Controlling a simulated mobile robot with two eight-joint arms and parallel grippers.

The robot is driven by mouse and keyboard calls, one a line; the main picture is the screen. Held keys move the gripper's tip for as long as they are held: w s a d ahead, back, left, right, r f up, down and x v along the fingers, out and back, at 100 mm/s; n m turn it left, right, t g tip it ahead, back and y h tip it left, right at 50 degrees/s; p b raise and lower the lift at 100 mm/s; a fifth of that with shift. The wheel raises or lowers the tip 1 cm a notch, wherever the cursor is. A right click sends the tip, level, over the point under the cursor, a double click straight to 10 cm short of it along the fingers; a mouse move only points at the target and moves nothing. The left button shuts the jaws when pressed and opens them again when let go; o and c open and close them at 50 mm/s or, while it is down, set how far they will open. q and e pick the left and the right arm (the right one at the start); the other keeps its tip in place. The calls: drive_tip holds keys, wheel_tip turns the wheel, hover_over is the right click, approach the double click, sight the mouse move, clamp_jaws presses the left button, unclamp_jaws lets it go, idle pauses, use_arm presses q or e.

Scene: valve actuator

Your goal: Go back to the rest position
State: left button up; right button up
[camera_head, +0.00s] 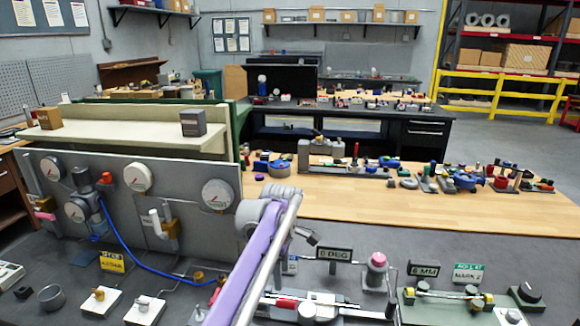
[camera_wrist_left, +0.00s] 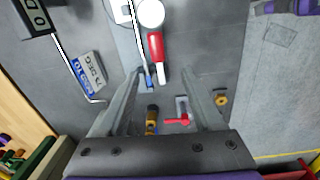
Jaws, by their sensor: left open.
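My left arm, purple and grey, rises from the bottom middle of the head view and bends at its top. In the left wrist view my left gripper (camera_wrist_left: 160,78) has its two grey fingers well apart with nothing held between them. Beyond the fingers, a red-handled part (camera_wrist_left: 155,46) with a white end lies on the grey bench. A brass fitting (camera_wrist_left: 152,113) and a small red-handled valve (camera_wrist_left: 180,121) show between the fingers, lower in the picture. In the head view the arm hides part of the bench. My right gripper is in neither view.
A grey panel with several gauges (camera_head: 137,176) stands at the left, with a blue hose below. Signs reading 0 DEG (camera_head: 334,254) and 6 MM (camera_head: 423,269) stand on the bench, with a pink-topped post (camera_head: 376,268) between. A wooden bench (camera_head: 420,212) with several small parts lies behind.

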use_arm(q)
drive_tip(key=s+a+r+m+t, duration=0.1)
drive_tip(key=s+a+r+m, duration=0.1)
drive_tip(key=s+a+m, duration=0.35)
drive_tip(key=s+a+f+m+t, duration=0.1)
drive_tip(key=s+a+f+m, duration=0.2)
drive_tip(key=s, duration=0.5)
drive_tip(key=s+a+f+m+t, duration=0.2)
drive_tip(key=s+f, duration=0.3)
drive_tip(key=s, duration=0.3)
drive_tip(key=s+a+f+m+t, duration=0.1)
drive_tip(key=s+a+f+m, duration=0.3)
drive_tip(key=s, duration=0.4)
drive_tip(key=shift+s+a+f+m, duration=0.15)
drive_tip(key=shift+s+a+m, duration=0.2)
drive_tip(key=shift+a, duration=0.15)
